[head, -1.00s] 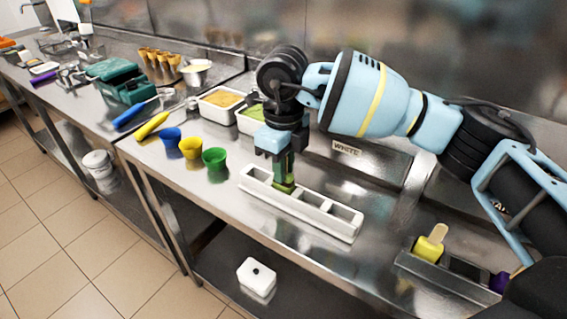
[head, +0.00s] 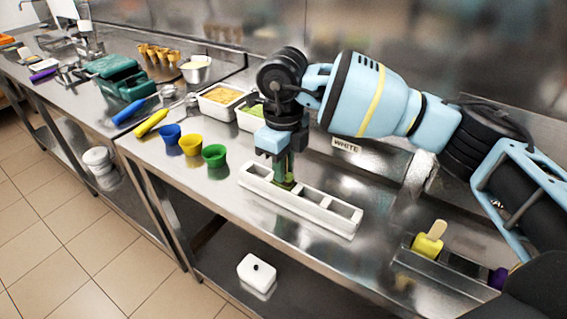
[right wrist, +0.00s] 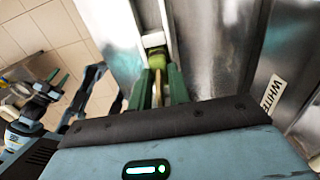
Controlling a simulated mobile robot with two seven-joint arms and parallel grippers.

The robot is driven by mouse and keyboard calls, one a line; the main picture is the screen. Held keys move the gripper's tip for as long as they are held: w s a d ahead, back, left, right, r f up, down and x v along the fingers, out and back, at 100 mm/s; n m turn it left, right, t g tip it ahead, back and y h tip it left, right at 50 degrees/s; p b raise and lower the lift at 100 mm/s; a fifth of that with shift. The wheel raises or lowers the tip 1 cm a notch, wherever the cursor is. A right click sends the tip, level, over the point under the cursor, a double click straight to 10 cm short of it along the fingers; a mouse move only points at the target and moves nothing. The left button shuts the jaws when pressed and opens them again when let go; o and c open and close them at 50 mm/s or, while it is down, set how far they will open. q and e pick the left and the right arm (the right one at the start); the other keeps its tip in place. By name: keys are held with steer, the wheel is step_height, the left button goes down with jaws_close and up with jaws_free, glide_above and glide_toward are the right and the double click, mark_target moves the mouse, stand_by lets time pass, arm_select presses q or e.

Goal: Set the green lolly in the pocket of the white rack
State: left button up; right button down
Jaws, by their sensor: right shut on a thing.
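The white rack (head: 318,217) is a long narrow block with several open pockets, on the steel counter. My right gripper (head: 283,170) points down over the rack's left part. It is shut on the green lolly (head: 288,185), whose pale stick is between the green fingers in the right wrist view. There the lolly (right wrist: 156,58) hangs head down at a rack pocket. I cannot tell whether it touches the pocket floor. In the right wrist view, what looks like my left gripper (right wrist: 56,78) is small and far left, its jaw opening unclear.
A yellow lolly (head: 429,243) stands in a metal holder (head: 440,268) at right. Blue (head: 170,134), yellow (head: 190,146) and green (head: 214,156) cups stand left of the rack. A "WHITE" label (head: 346,145) is behind it. The counter's front edge runs close by.

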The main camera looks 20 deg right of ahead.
stand_by(0.4)
steer(key=c, duration=1.7)
jaws_free()
steer(key=o, duration=0.5)
steer(key=shift+c, duration=0.2)
steer(key=shift+r, duration=3.85)
